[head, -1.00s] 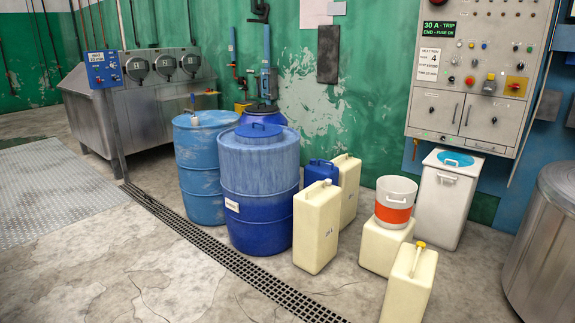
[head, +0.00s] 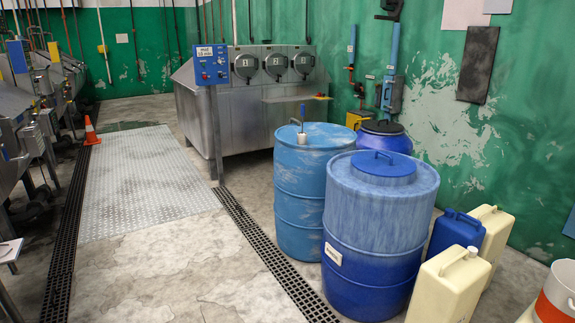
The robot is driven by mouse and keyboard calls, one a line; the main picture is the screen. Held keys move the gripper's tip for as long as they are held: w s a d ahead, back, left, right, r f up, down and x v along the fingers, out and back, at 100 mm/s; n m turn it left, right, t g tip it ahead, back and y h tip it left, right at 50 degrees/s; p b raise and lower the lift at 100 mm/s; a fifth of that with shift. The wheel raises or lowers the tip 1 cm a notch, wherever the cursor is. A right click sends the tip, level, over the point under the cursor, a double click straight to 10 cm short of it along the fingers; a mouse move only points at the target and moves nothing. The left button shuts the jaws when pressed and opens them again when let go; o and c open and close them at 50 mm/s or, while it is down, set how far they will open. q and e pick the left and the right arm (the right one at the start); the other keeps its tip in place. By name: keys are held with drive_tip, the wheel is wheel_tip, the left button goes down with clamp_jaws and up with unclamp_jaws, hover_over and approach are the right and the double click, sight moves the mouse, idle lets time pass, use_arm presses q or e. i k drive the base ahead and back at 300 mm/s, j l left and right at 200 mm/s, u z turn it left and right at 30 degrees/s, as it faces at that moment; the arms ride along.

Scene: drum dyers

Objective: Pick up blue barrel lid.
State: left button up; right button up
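A blue lid (head: 384,165) with a raised handle lies on top of the large dark blue barrel (head: 370,250) right of centre in the head view. A lighter blue barrel (head: 300,195) stands just behind it to the left, with a small pump or tap with a blue handle on its top. Another dark blue barrel (head: 384,139) stands behind, partly hidden. Neither of my grippers shows in the head view.
Cream canisters (head: 450,285) and a blue canister (head: 455,235) stand right of the barrels. An orange and white bucket (head: 557,295) is at the right edge. Floor grates (head: 270,255) run past the barrels. Open floor (head: 170,270) lies to the left. An orange cone (head: 91,132) stands far left.

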sight(381, 164)
drive_tip(key=i+z, duration=0.2)
drive_tip(key=i, duration=0.3)
drive_tip(key=i+j+z, duration=0.2)
drive_tip(key=i, duration=0.35)
drive_tip(key=i+j+z, duration=0.2)
drive_tip(key=i, duration=0.3)
drive_tip(key=i+j+z, duration=0.35)
drive_tip(key=i+z, duration=0.15)
drive_tip(key=i+j+z, duration=0.75)
drive_tip(key=j+z, duration=0.2)
drive_tip(key=j, duration=0.2)
